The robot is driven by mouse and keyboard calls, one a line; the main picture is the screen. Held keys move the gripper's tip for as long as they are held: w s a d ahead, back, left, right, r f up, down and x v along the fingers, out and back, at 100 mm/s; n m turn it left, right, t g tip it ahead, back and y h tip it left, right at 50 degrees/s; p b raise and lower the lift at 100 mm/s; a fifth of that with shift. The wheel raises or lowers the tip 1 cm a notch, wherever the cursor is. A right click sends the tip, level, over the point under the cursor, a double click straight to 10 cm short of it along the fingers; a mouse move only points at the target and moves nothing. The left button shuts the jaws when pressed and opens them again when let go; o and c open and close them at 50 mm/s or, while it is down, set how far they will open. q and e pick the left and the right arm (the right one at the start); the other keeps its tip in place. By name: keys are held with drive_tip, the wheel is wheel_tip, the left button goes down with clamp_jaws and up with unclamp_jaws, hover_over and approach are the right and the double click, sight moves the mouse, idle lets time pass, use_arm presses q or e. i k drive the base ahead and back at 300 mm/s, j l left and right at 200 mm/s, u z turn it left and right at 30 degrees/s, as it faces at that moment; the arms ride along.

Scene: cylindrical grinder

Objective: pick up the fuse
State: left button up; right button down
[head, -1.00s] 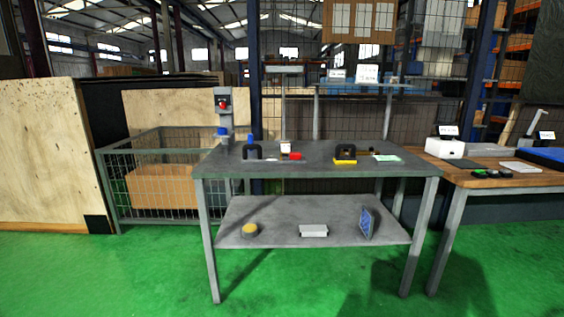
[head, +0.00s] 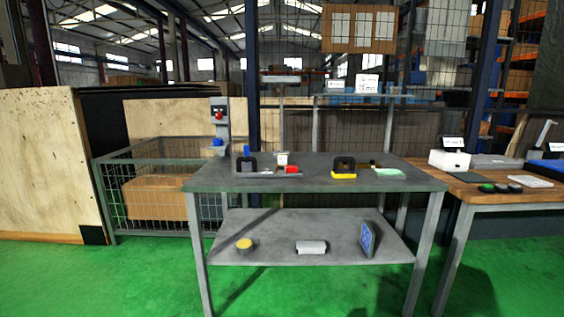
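Neither of my grippers shows in the head view. I cannot tell for certain which small thing is the fuse. On the grey table top (head: 330,181) stand a black arch-shaped device (head: 246,163), a small white and yellowish piece (head: 281,158), and a red block (head: 292,169). Further right are a black arch on a yellow base (head: 343,175), a small dark and brass-coloured piece (head: 372,164) and a pale green card (head: 389,172). All are too small to make out in detail.
The lower shelf (head: 280,225) holds a yellow round thing (head: 244,244), a white box (head: 311,247) and a blue panel (head: 367,240). A wire cage (head: 112,200) with a cardboard box (head: 157,203) stands left. A wooden table (head: 475,196) stands right. Green floor lies in front.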

sight(282, 157)
drive_tip(key=i+j, duration=0.15)
drive_tip(key=i, duration=0.55)
drive_tip(key=i+j, duration=0.2)
drive_tip(key=i, duration=0.5)
drive_tip(key=i+j, duration=0.15)
drive_tip(key=i, duration=0.55)
